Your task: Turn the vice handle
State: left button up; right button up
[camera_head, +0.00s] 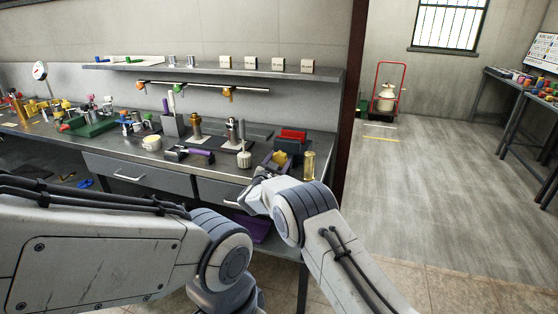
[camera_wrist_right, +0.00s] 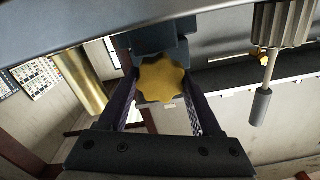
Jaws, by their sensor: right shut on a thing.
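The vice handle is a yellow star-shaped knob (camera_wrist_right: 161,79) on the front of a dark blue-grey vice body (camera_wrist_right: 158,38) in the right wrist view. My right gripper (camera_wrist_right: 160,82) has one finger on each side of the knob and is shut on it. In the head view the yellow knob (camera_head: 281,157) shows near the bench's right end, just beyond my right gripper (camera_head: 262,177), whose fingers are small and partly hidden by the wrist. My left arm crosses the lower left of the head view; its gripper is out of view.
A brass cylinder (camera_head: 309,165) stands close to the right of the knob.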

jog(key=shift+a+f, duration=0.1)
jog(key=shift+f, duration=0.05)
jog(key=o, duration=1.4)
jog(key=v, duration=1)
jog(key=shift+s+b, duration=0.3)
jog(key=shift+b, duration=0.1)
